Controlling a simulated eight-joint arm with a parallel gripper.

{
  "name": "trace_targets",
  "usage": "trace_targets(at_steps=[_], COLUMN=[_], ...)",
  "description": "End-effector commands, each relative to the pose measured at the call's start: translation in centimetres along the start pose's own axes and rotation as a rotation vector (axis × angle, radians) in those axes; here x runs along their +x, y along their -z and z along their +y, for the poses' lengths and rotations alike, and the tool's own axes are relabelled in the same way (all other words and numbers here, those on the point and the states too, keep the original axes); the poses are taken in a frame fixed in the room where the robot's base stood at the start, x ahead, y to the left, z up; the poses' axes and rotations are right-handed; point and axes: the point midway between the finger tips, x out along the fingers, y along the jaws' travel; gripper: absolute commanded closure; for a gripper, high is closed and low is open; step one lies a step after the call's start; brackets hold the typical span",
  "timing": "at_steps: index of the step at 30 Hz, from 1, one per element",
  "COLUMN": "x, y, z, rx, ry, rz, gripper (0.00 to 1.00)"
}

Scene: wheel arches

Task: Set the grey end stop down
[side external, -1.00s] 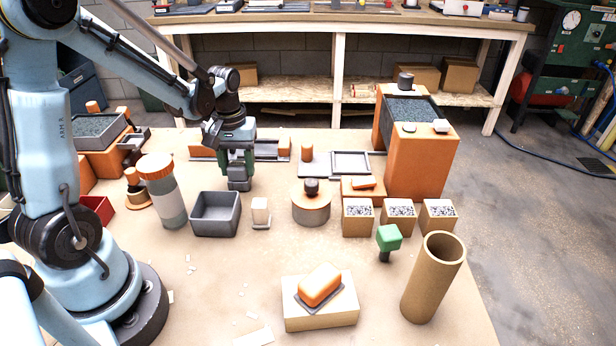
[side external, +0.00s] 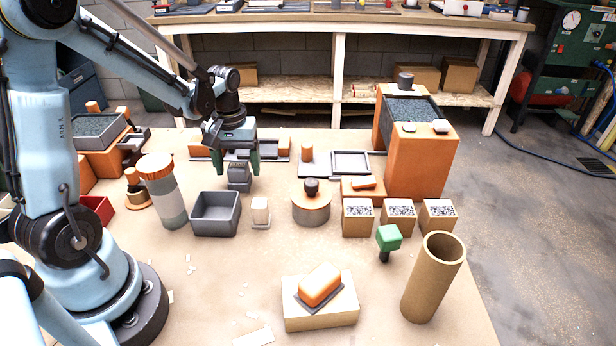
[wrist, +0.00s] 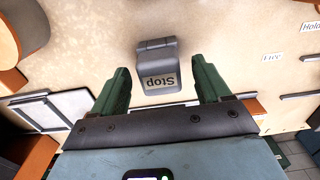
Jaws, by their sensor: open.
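The grey end stop (side external: 239,176) stands on the table behind the grey open bin. In the wrist view the end stop (wrist: 158,66), with the label "Stop", lies between and just beyond my two green fingers. My gripper (side external: 239,165) is open above and around it, with a clear gap on each side in the wrist view (wrist: 160,88). The end stop appears to rest on the table surface.
A grey bin (side external: 216,226) and a white block on a small base (side external: 260,212) stand in front.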

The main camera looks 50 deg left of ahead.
Motion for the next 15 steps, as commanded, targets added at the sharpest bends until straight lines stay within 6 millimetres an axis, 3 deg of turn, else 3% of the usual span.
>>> trace_targets(at_steps=[15], x=[-7.8], y=[0.0], z=[0.0], rx=[0.0], ry=[0.0], rz=[0.0], gripper=[0.24])
